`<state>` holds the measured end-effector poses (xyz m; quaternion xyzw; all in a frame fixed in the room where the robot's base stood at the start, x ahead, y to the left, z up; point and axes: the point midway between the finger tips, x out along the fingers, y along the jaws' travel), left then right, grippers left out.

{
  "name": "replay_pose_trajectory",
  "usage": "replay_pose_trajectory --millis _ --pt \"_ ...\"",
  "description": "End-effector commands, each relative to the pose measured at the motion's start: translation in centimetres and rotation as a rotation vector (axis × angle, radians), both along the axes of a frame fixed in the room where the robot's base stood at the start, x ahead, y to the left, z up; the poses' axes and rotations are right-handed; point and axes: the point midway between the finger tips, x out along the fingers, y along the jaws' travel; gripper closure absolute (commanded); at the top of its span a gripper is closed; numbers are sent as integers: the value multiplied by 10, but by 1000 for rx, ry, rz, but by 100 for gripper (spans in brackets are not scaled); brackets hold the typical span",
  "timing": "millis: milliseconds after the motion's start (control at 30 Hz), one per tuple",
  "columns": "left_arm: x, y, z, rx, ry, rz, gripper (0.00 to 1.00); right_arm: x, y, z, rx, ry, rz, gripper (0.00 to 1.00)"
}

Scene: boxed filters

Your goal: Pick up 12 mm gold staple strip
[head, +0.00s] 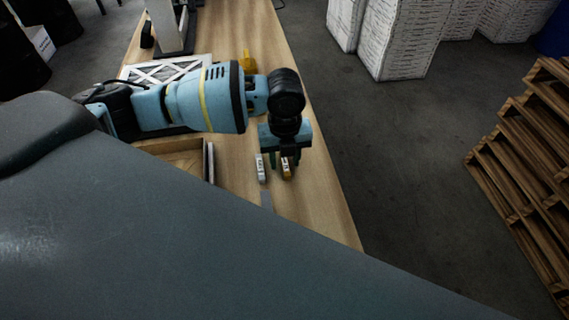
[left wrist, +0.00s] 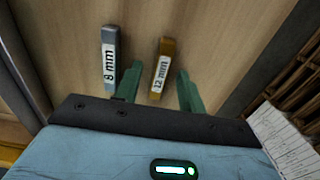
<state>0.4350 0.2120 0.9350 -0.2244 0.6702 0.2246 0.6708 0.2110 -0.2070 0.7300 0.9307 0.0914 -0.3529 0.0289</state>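The gold staple strip (left wrist: 165,50) with a white "12 mm" label lies on the wooden table. It also shows in the head view (head: 287,174), partly hidden under my left gripper. My left gripper (left wrist: 159,73) is open, with its two green fingers apart. In the left wrist view the gold strip lies between and beyond the fingertips, with no clear contact. A silver strip (left wrist: 109,43) labelled "8 mm" lies to the left of the gold one, outside the left finger. It also shows in the head view (head: 261,167). My right gripper is not in view.
The table (head: 330,213) has a bare right edge close to the strips, with floor beyond. A wooden tray (head: 208,161) stands left of the strips. A yellow object (head: 247,62) is farther back. Wooden pallets (head: 530,160) stand off to the right.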

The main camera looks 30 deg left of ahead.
Motion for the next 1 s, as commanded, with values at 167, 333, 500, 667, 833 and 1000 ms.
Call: replay_pose_trajectory --millis 167,333,500,667,833,1000 --pt "0 0 -2 0 -1 0 60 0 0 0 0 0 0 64" --pt "0 0 -1 0 -1 0 72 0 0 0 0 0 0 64" --pt "0 0 -1 0 -1 0 94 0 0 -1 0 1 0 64" --pt "0 0 -1 0 -1 0 100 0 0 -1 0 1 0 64" --pt "1 0 0 -1 -2 0 100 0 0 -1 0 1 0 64" --pt "2 0 15 -1 -6 0 100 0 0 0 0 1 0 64"
